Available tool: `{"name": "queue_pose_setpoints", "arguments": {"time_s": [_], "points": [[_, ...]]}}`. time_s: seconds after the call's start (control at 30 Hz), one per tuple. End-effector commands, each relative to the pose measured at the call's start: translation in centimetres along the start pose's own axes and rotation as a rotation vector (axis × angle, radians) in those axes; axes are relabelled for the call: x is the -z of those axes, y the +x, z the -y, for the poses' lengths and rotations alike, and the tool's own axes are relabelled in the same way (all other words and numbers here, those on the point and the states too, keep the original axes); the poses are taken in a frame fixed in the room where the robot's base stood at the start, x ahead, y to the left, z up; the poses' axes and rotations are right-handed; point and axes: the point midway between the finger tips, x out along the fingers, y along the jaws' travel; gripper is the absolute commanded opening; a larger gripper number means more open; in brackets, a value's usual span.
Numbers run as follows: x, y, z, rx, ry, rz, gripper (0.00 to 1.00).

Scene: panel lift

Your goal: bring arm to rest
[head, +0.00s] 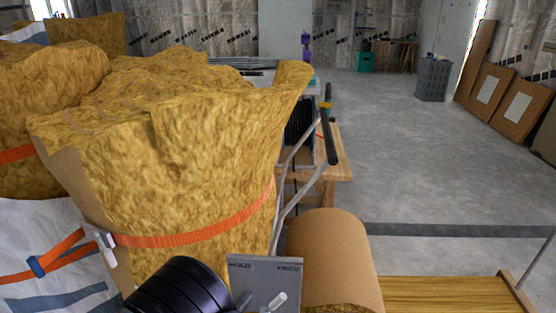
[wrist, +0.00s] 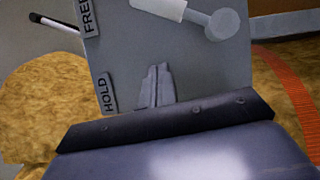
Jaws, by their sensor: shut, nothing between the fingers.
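My gripper (wrist: 157,80) shows in the wrist view with its two grey fingers together and nothing between them. It is in front of a grey plate (wrist: 125,50) marked FREE and HOLD. A lever with a white handle (wrist: 160,8) and a round grey end (wrist: 223,24) is on this plate, its handle towards the FREE mark. The fingers are apart from the handle in the picture, nearer the HOLD mark. In the head view the plate (head: 262,275) and white handle (head: 278,299) are at the bottom centre, beside my black arm. Whether the fingers touch the plate cannot be told.
Large yellow-brown insulation rolls (head: 170,150) with orange straps fill the left, close to my arm. A brown roll (head: 330,255) lies right of the plate. A wooden table (head: 335,155) stands behind. Open grey floor (head: 430,175) lies to the right, with a grey crate (head: 433,80) farther back.

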Motion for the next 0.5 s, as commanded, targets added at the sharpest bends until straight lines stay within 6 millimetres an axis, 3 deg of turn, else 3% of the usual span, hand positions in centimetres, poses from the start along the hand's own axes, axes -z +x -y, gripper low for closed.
{"name": "queue_pose_setpoints", "arguments": {"time_s": [0.5], "points": [[0.9, -0.8, 1.1, -0.097, -0.198, -0.002, 0.0]]}}
